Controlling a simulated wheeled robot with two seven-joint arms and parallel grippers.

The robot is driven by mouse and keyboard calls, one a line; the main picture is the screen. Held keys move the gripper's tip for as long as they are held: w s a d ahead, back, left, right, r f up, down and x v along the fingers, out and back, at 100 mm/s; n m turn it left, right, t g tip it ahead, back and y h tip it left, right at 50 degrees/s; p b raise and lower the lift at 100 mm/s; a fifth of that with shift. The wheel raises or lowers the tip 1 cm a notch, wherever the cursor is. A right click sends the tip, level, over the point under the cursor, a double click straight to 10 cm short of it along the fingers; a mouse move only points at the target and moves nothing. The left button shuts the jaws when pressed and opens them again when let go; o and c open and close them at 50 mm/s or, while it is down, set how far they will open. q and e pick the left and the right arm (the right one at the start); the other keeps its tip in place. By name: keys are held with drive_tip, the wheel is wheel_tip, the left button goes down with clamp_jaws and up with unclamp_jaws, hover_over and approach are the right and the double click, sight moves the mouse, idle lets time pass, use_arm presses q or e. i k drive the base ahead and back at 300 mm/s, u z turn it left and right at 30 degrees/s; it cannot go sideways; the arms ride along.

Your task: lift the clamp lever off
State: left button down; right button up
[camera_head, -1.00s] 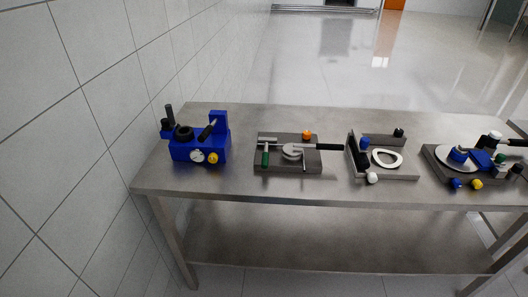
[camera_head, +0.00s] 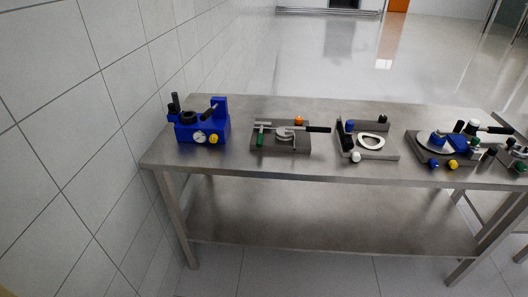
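A grey fixture plate (camera_head: 299,147) lies left of the middle of the steel table. It bears a round silver part (camera_head: 284,133), a lever with a black handle (camera_head: 317,129) reaching right, a green-handled T-shaped part (camera_head: 260,138) and an orange knob (camera_head: 299,120). Another black-handled lever (camera_head: 499,130) shows on the dark fixture (camera_head: 415,144) at the right, which also bears a pale disc and blue parts. I cannot tell for certain which lever is the clamp lever. Neither of my grippers is in view.
The steel table (camera_head: 240,173) has a lower shelf (camera_head: 330,220), which is bare. A blue device (camera_head: 217,129) stands at its left end. A grey bracket (camera_head: 388,155) with a white ring (camera_head: 371,142) sits between the fixtures. A tiled wall (camera_head: 80,120) runs along the left.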

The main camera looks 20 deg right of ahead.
sight(260, 136)
drive_tip(key=u, duration=0.9)
drive_tip(key=i, duration=0.45)
drive_tip(key=z, duration=0.55)
